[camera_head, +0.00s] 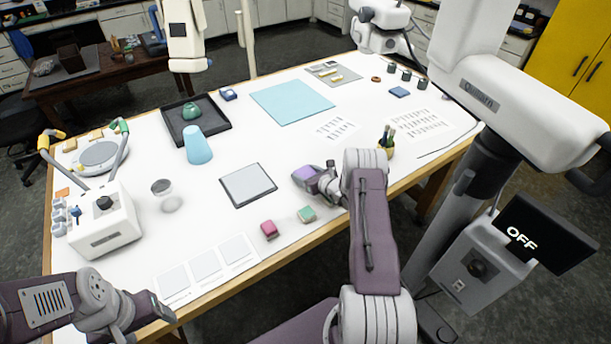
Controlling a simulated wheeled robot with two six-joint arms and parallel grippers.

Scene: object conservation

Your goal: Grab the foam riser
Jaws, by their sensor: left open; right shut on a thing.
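My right gripper (312,184) is over the table right of centre, shut on a small purple block (304,172). The block sits at its fingertips, partly hidden by them; I cannot tell whether it touches the table. A pink block (269,229) and a green block (306,214) lie on the table near its front edge, nearer to me than the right gripper. Which of these blocks is the foam riser is not clear from looks alone. My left gripper (158,314) is at the front left table edge, open and empty, far from the blocks.
A grey square pad (248,185) lies left of the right gripper. A light blue cone (198,146) stands beside a dark tray (180,108) with a green teapot-like object (191,111).

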